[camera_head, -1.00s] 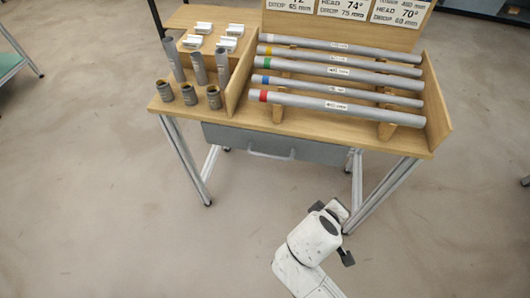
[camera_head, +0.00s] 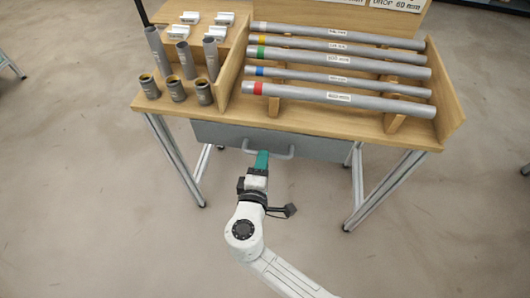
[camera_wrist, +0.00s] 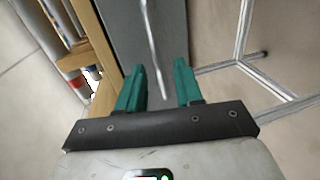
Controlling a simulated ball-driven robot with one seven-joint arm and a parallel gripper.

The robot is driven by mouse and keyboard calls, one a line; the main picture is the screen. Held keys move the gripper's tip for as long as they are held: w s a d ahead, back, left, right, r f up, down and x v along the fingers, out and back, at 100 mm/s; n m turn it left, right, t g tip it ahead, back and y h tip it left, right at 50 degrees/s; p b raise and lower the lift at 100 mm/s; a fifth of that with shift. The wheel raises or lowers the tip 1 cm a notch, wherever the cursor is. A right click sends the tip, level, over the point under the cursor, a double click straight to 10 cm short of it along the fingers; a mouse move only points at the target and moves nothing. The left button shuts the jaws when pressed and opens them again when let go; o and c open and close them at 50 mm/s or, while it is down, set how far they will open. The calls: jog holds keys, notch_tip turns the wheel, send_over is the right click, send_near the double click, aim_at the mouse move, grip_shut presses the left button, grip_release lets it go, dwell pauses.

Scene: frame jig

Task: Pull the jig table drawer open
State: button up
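The jig table (camera_head: 300,118) is a wooden bench with metal legs. Its grey drawer (camera_head: 322,149) hangs under the front edge and looks shut. A light bar handle (camera_head: 282,155) runs along the drawer front. My gripper (camera_head: 262,157) is at the left part of the handle in the head view. In the wrist view the green fingers of my gripper (camera_wrist: 160,85) are apart, with the handle (camera_wrist: 152,45) running between them lengthwise. The fingers do not appear to press on the handle. How deep the handle sits between them is hard to tell.
Several grey tubes with coloured bands (camera_head: 345,78) lie on supports on the table. Short tube pieces (camera_head: 176,88) and white blocks (camera_head: 192,17) are at the left. Table legs (camera_head: 172,150) stand at both sides. The floor in front is clear.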

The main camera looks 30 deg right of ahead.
jog(key=shift+x, duration=2)
grip_shut()
